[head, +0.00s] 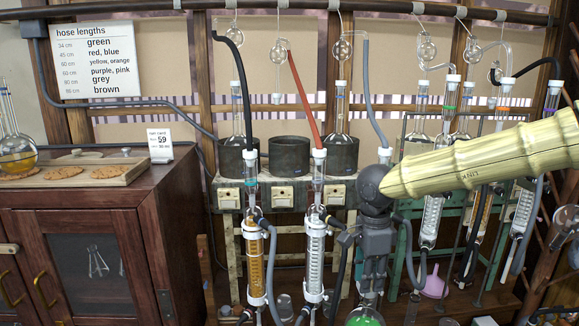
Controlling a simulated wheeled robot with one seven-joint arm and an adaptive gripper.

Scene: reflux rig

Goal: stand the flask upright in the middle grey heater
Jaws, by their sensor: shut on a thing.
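Three grey heaters stand in a row on a bench at the back. The middle grey heater (289,157) is empty. The left heater (229,160) and the right heater (343,155) each have a clear round flask standing in them. My gripper (372,282) points down at the lower middle, in front of, below and to the right of the middle heater. It is shut on the neck of a flask (365,318) with green liquid. The flask hangs roughly upright; its neck is partly hidden by the fingers and its bottom is cut off by the picture edge.
Condensers with orange (255,265) and clear (315,258) contents stand in front of the heaters. A red hose (303,98) runs down just right of the middle heater. A wooden cabinet (90,230) is at left. More glassware and a pink funnel (433,284) are at right.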

